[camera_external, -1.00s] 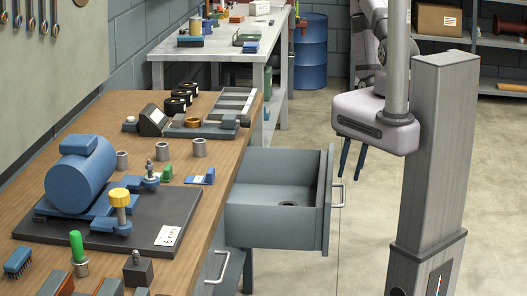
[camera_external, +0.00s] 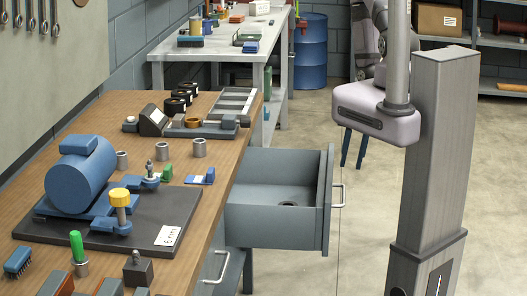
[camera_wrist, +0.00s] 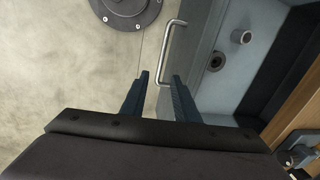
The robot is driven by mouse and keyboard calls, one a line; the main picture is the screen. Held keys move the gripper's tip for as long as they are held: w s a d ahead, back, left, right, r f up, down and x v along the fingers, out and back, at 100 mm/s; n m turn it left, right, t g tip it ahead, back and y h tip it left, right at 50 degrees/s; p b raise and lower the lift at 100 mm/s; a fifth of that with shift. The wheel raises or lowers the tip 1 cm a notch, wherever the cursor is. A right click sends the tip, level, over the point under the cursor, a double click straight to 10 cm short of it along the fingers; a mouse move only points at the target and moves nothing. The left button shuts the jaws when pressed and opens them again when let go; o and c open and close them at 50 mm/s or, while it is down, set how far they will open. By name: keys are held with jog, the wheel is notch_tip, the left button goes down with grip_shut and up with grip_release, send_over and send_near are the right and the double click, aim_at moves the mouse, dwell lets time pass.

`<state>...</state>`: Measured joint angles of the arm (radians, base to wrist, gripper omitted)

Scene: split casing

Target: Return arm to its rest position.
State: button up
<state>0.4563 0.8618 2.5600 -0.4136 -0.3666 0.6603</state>
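My gripper (camera_external: 353,149) hangs in the air to the right of the workbench, beyond the open drawer's front panel in the picture. Its dark blue fingers point down below the pale wrist housing. In the wrist view my gripper (camera_wrist: 159,78) has a clear gap between its fingers and holds nothing. The drawer handle (camera_wrist: 168,50) shows beyond the fingertips there, apparently apart from them.
The grey drawer (camera_external: 265,230) is pulled out from the wooden workbench (camera_external: 206,107). A dark round part (camera_external: 288,204) lies in it. A blue motor (camera_external: 80,180) stands on a dark plate (camera_external: 150,238). Open floor lies behind my gripper.

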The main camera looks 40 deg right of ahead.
jog(key=a+r+n+b, duration=0.1)
jog(key=a+r+n, duration=0.2)
jog(key=r, duration=0.7)
jog(key=w+a+r+n+g+h, duration=0.1)
jog(key=a+r+n, duration=0.2)
jog(key=r, duration=0.7)
jog(key=shift+w+r+n+b, duration=0.15)
jog(key=shift+r+n+b, duration=0.25)
jog(key=shift+n, duration=0.7)
